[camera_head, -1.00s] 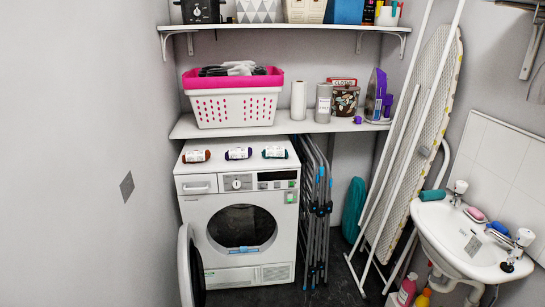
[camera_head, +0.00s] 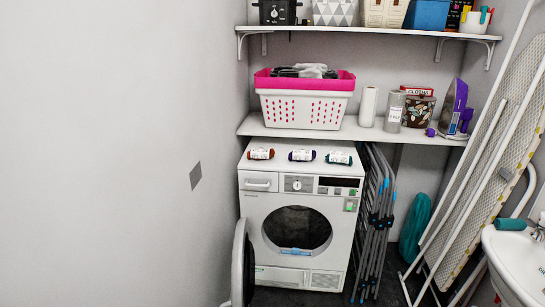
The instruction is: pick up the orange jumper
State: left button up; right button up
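Three small rolled bundles with white bands lie in a row on top of the white dryer (camera_head: 270,216). The left one is rust-orange (camera_head: 261,154) and is the only orange roll I see, so it matches the orange jumper best; it looks too small here to tell its fabric. The middle roll is purple (camera_head: 302,156) and the right one is dark teal (camera_head: 339,158). The orange roll lies near the dryer's left side, apart from the purple one. Neither of my grippers is in view.
The dryer's round door (camera_head: 242,265) hangs open at the left. A folded grey airer (camera_head: 375,215) stands right of the dryer. A shelf (camera_head: 420,136) above holds a pink and white basket (camera_head: 303,106). An ironing board (camera_head: 495,170) and sink (camera_head: 515,262) are at the right.

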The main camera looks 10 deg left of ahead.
aim_at(257, 154)
jog(key=i+u, duration=0.1)
jog(key=u, duration=0.35)
jog(key=i+l+u, duration=0.25)
jog(key=i+l, duration=0.15)
jog(key=i+l+u, duration=0.25)
jog(key=l, duration=0.25)
jog(key=i+l+u, duration=0.25)
jog(key=i+l, duration=0.2)
jog(key=l, duration=0.1)
